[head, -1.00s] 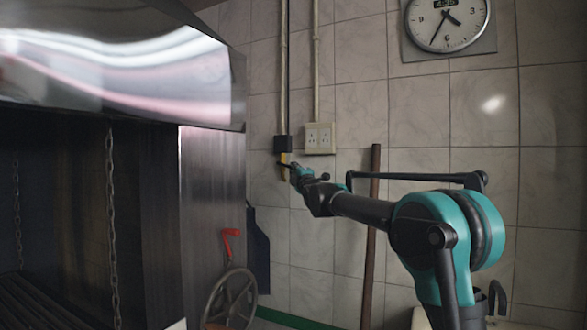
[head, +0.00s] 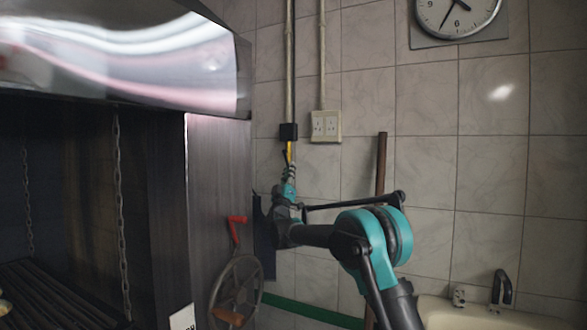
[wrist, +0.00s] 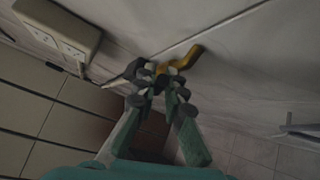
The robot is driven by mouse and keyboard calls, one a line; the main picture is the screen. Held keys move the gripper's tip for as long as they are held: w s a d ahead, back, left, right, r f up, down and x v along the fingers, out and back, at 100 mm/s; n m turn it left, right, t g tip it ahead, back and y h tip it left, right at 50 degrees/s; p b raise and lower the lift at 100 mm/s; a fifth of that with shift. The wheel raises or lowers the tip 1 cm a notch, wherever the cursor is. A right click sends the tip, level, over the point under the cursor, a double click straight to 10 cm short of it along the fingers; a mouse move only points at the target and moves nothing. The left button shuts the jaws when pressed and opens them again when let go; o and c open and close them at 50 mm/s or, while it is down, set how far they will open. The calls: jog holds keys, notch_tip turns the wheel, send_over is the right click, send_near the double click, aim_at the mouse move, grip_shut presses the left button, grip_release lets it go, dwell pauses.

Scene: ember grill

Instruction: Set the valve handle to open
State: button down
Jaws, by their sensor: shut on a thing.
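The yellow valve handle (head: 290,150) hangs just below a small black box on the tiled wall, in line with the pipe above. In the wrist view the yellow piece (wrist: 186,60) is bent and sticks out past the fingertips. My gripper (head: 290,168) reaches up to it from below in the head view. In the wrist view my gripper (wrist: 160,76) has its dark fingertips drawn together at the near end of the yellow piece, shut on it. The fingers hide the gripped part, and the valve body cannot be made out clearly.
A double switch plate (head: 325,126) is right of the pipe. A brown pole (head: 381,165) leans on the wall behind my arm. The steel grill (head: 218,190) with a spoked handwheel (head: 236,290) stands left. A sink (head: 480,312) is at lower right.

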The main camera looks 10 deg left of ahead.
jog(key=m+h, duration=0.2)
jog(key=a+m+h, duration=0.1)
jog(key=m+h, duration=0.1)
jog(key=m+g+h, duration=0.1)
jog(key=m+h, duration=0.1)
jog(key=shift+w+a+f, duration=0.3)
jog(key=shift+a, duration=0.05)
jog(key=shift+w+a+m+g+h, duration=0.15)
jog(key=shift+m+g+h, duration=0.3)
jog(key=shift+m+h, duration=0.5)
jog(key=shift+a+m+g+h, duration=0.25)
jog(key=shift+m+g+h, duration=0.15)
jog(key=shift+m+h, duration=0.55)
jog(key=shift+w+a+m+g+h, duration=0.1)
jog(key=shift+a+m+g+h, duration=0.1)
jog(key=shift+m+g+h, duration=0.65)
jog(key=shift+m, duration=0.35)
jog(key=c, duration=1.6)
grip_release()
